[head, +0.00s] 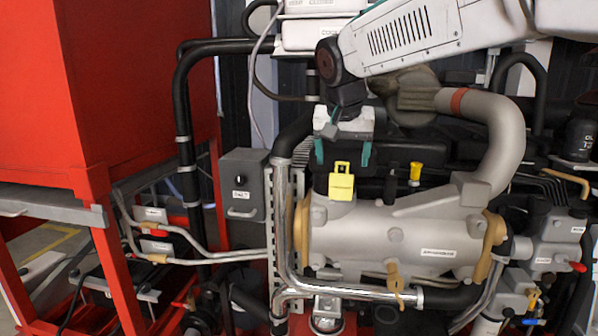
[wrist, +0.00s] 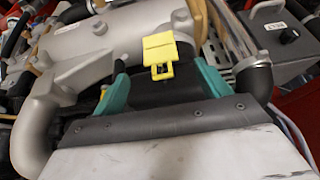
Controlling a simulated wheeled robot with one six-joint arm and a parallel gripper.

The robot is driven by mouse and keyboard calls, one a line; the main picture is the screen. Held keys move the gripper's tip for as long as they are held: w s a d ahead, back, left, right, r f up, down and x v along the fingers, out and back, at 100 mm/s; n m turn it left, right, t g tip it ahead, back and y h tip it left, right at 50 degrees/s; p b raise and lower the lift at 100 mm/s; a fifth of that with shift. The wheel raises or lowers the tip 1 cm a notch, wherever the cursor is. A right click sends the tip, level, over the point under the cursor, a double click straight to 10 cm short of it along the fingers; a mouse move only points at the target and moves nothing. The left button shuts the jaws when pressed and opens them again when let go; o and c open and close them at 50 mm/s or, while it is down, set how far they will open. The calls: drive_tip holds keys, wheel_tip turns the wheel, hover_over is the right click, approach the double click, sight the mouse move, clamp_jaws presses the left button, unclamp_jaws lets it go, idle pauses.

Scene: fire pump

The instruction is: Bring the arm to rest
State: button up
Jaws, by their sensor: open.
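My gripper (head: 342,153) hangs from my white arm, pointing down over the grey engine body. Its teal fingers are spread apart with nothing held between them. In the wrist view my gripper (wrist: 160,82) shows both teal fingers, one on each side. A yellow tag-like part (head: 341,183) stands on the engine just below the fingers in the head view. The same yellow part (wrist: 159,54) appears between and beyond the fingertips in the wrist view. I cannot tell whether a finger touches it.
The grey engine (head: 395,240) with a large curved pipe (head: 505,130) fills the middle and right. A yellow cap (head: 415,173) stands on it. A grey box with a handle (head: 243,190) is left of the gripper. A red cabinet (head: 130,90) stands at the far left.

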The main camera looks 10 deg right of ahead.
drive_tip(key=s+d+f+n+g, duration=0.1)
drive_tip(key=s+f, duration=0.3)
drive_tip(key=s, duration=0.6)
drive_tip(key=s+d+f+n+g+y, duration=0.1)
drive_tip(key=s+f, duration=0.4)
drive_tip(key=s, duration=0.6)
drive_tip(key=s+d+f+n+g+y, duration=0.1)
drive_tip(key=s+f, duration=0.4)
drive_tip(key=s, duration=0.6)
drive_tip(key=shift+s+d+f+n, duration=0.15)
drive_tip(key=shift+s+d+n, duration=0.2)
drive_tip(key=shift+n, duration=0.35)
drive_tip(key=shift+w, duration=0.1)
idle(0.5)
